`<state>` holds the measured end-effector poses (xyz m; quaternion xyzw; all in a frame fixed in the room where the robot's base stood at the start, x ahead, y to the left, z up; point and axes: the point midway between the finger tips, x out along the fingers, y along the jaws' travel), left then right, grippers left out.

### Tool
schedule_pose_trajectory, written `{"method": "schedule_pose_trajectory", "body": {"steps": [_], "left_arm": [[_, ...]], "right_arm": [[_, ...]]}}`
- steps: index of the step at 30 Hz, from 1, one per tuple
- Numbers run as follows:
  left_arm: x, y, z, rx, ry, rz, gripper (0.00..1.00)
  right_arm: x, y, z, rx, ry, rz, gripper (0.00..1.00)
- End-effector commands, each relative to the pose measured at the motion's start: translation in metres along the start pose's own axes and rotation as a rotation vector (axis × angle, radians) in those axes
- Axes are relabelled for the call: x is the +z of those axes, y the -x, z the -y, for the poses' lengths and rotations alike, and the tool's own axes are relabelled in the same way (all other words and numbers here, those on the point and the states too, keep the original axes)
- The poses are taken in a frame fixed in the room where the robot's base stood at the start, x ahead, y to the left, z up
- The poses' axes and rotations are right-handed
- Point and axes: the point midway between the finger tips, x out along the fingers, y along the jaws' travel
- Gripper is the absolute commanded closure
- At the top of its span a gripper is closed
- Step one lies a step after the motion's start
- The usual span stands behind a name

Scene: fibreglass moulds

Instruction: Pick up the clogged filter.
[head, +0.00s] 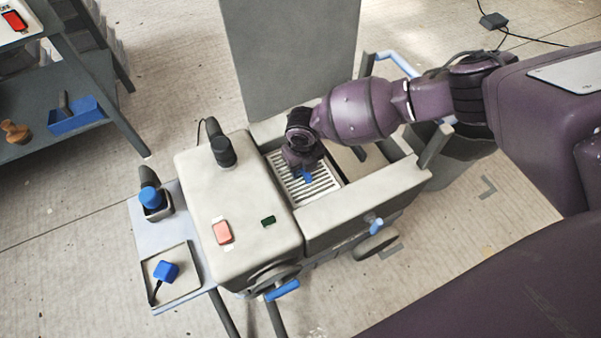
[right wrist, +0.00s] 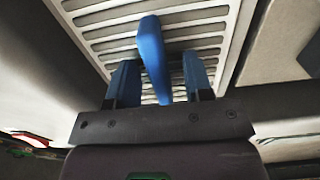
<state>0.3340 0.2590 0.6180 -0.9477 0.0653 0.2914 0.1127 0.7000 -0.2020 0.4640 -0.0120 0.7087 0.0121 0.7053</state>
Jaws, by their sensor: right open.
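The filter (head: 318,187) is a pale slatted panel lying in the open bay of the grey machine (head: 242,185). Its slats (right wrist: 205,42) fill the top of the right wrist view, and a blue handle (right wrist: 152,52) stands up from it. My right gripper (head: 304,176) is over the filter, pointing down and hiding part of it. In the right wrist view its two blue fingers are apart, one on each side of the handle, with gaps showing. I cannot tell how deep the handle sits between them. My left gripper is not in view.
The bay's raised front wall (head: 365,210) and the upright grey panel (head: 290,60) border the filter. A side shelf (head: 150,222) holds a blue-topped item (head: 151,197) and a tray with a blue block (head: 166,271). A dark bin (head: 460,145) stands behind my right arm.

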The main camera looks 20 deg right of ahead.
Motion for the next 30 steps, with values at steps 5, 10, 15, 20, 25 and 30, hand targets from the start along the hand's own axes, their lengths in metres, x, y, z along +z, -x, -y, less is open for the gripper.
{"method": "schedule_pose_trajectory", "body": {"steps": [5, 10, 15, 20, 25, 30], "left_arm": [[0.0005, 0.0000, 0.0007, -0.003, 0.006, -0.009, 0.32], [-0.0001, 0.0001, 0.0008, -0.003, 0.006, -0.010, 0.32], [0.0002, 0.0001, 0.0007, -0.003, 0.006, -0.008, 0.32], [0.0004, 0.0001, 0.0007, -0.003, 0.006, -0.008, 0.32], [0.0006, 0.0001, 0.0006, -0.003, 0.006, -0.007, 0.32], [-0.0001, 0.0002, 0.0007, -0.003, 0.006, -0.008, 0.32]], "right_arm": [[0.0016, -0.0059, 0.0000, 0.000, 0.000, 0.003, 0.53], [0.0021, -0.0046, -0.0001, 0.000, 0.000, 0.005, 0.53], [0.0018, -0.0048, -0.0002, 0.000, 0.000, 0.004, 0.79], [0.0017, -0.0050, -0.0002, 0.000, 0.000, 0.004, 1.00], [0.0019, -0.0047, -0.0004, 0.001, 0.000, 0.004, 1.00], [0.0020, -0.0032, -0.0003, 0.001, 0.000, 0.005, 1.00]]}}
